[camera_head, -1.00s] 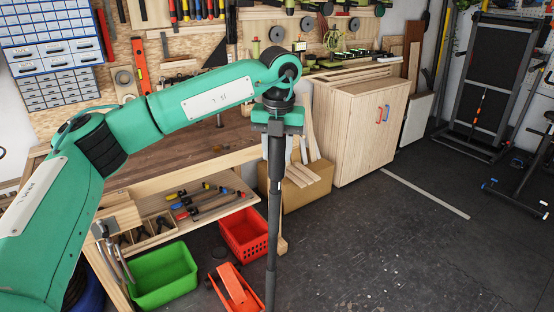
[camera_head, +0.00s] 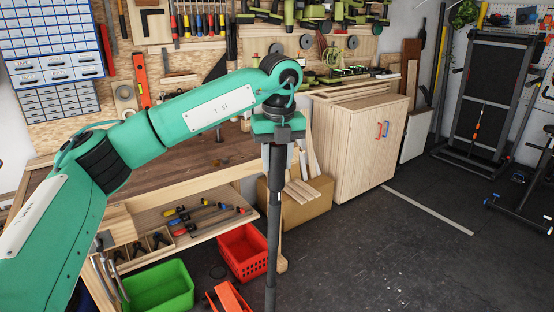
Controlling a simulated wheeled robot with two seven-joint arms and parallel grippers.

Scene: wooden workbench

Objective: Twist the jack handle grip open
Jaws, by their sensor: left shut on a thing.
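The jack handle (camera_head: 273,230) is a long dark pole that stands nearly upright in front of the workbench. Its lower end runs down beside an orange-red jack (camera_head: 229,297) on the floor, cut by the bottom edge of the view. My left gripper (camera_head: 277,142) points down from the green arm and is shut on the top of the handle, the grip. The gripper body hides the very top of the grip. My right gripper is not in view.
A red basket (camera_head: 243,252) and a green bin (camera_head: 160,288) stand on the floor left of the handle. Behind it are the workbench (camera_head: 170,160), a cardboard box (camera_head: 308,205) with wood offcuts and a wooden cabinet (camera_head: 350,150).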

